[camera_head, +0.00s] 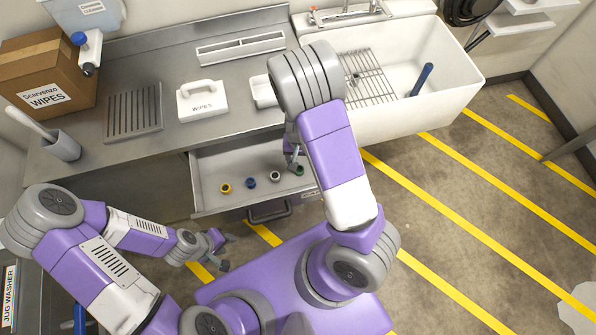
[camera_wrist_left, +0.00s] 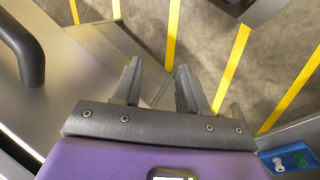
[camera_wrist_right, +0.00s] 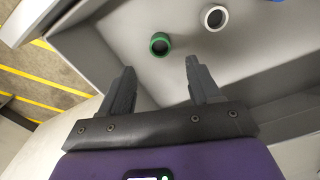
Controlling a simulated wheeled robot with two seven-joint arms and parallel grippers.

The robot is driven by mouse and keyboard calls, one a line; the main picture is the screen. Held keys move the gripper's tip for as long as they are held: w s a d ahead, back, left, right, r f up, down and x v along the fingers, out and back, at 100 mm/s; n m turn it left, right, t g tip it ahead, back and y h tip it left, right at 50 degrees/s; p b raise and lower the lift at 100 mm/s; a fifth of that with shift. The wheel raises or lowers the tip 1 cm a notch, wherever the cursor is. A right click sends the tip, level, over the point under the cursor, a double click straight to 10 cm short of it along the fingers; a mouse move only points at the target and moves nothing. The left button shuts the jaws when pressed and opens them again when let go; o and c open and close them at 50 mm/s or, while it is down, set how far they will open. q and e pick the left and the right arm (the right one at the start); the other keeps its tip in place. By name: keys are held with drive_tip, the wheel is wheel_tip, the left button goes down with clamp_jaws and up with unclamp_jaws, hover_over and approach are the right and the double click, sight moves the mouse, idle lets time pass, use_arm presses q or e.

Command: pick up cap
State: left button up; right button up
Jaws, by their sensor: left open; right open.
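Several round caps lie in a row in the open drawer (camera_head: 238,199): a yellow cap (camera_head: 226,188), a blue cap (camera_head: 251,183), a white cap (camera_head: 275,176) and a green cap (camera_head: 299,171). In the right wrist view the green cap (camera_wrist_right: 160,37) lies just beyond and between the fingertips, with the white cap (camera_wrist_right: 214,18) farther right. My right gripper (camera_wrist_right: 160,67) is open and empty above the drawer, pointing at the green cap. My left gripper (camera_wrist_left: 158,70) is open and empty, away from the caps; it shows above the floor left of my base in the head view (camera_head: 224,252).
A white sink (camera_head: 440,75) with a wire rack (camera_head: 365,78) stands at right. The drawer handle (camera_head: 268,216) sticks out in front.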

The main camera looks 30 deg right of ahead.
sight(299, 170)
drive_tip(key=f+b, duration=0.1)
drive_tip(key=f, duration=0.1)
drive_tip(key=f+b, duration=0.1)
drive_tip(key=f, duration=0.2)
drive_tip(key=f+b, duration=0.1)
drive_tip(key=f, duration=0.1)
drive_tip(key=shift+s+a+f, duration=0.2)
drive_tip(key=shift+s+f, duration=0.1)
drive_tip(key=shift+r, duration=0.1)
drive_tip(key=shift+c, duration=0.7)
drive_tip(key=c, duration=1)
